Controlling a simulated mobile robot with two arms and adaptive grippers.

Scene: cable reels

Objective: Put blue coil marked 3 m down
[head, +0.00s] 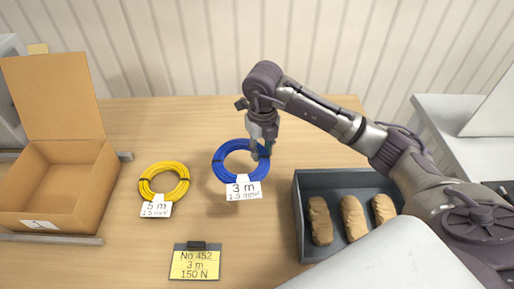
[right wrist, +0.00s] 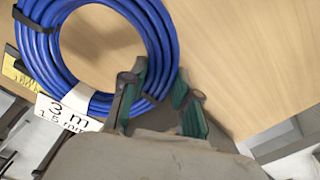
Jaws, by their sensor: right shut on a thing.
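The blue coil (head: 219,167) with the white "3 m" tag (head: 243,187) is near the middle of the table. My right gripper (head: 263,151) is shut on the right side of its ring, coming from above. In the right wrist view the blue coil (right wrist: 157,42) passes between the two fingers (right wrist: 158,98). Shadow shows inside the ring and at its edge; the coil seems slightly above the table, but the gap is hard to judge. My left gripper is not in view.
A yellow coil (head: 145,186) tagged 5 m lies left of the blue one. An open cardboard box (head: 93,195) marked 1 stands at the left. A yellow card (head: 195,265) is in front. A grey crate (head: 299,220) with brown packets is at the right. Table (head: 180,115) behind is clear.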

